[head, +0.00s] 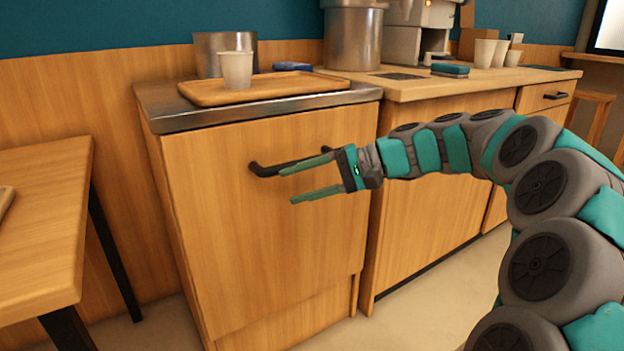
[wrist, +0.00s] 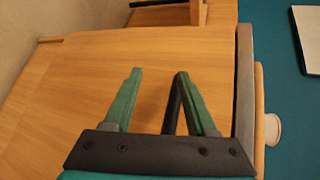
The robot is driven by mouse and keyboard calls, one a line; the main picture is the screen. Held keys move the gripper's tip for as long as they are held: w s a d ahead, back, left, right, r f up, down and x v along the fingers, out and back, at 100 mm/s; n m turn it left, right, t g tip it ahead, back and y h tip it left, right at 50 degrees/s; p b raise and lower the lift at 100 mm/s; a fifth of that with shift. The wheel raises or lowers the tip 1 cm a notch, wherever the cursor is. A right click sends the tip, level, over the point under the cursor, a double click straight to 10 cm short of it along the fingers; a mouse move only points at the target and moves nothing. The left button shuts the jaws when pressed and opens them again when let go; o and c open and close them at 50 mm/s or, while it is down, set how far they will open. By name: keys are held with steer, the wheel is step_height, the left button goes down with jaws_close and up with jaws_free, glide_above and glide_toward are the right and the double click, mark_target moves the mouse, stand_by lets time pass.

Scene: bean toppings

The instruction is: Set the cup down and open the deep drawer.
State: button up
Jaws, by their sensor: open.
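The pale cup (head: 236,70) stands upright on a wooden tray (head: 197,94) on the metal-edged counter; its rim side also shows at the right of the wrist view (wrist: 273,129). Below is the deep drawer (head: 245,240), a tall wooden front that looks shut, with a dark bar handle (head: 262,169) near its top. My gripper (head: 287,187) is open and empty in front of the drawer. Its upper finger overlaps the handle in the head view. In the wrist view, the handle (wrist: 171,110) shows just inside the right finger; I cannot tell whether they touch.
A metal container (head: 209,48) and a dark blue item (head: 292,66) are at the back of the counter. A wooden table (head: 45,215) stands at the left, with floor between it and the drawer. The right counter holds a large pot (head: 353,35) and several cups.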

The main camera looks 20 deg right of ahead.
steer(key=w+d+r+m+t+y+b, duration=0.1)
steer(key=w+d, duration=0.1)
steer(key=d, duration=0.3)
steer(key=w+d+r+m+t, duration=0.1)
steer(key=w+d+t, duration=0.15)
steer(key=d, duration=0.25)
steer(key=shift+g, duration=0.35)
steer(key=shift+b+x, duration=0.55)
steer(key=shift+x, duration=3.6)
steer(key=shift+s, duration=0.15)
jaws_close()
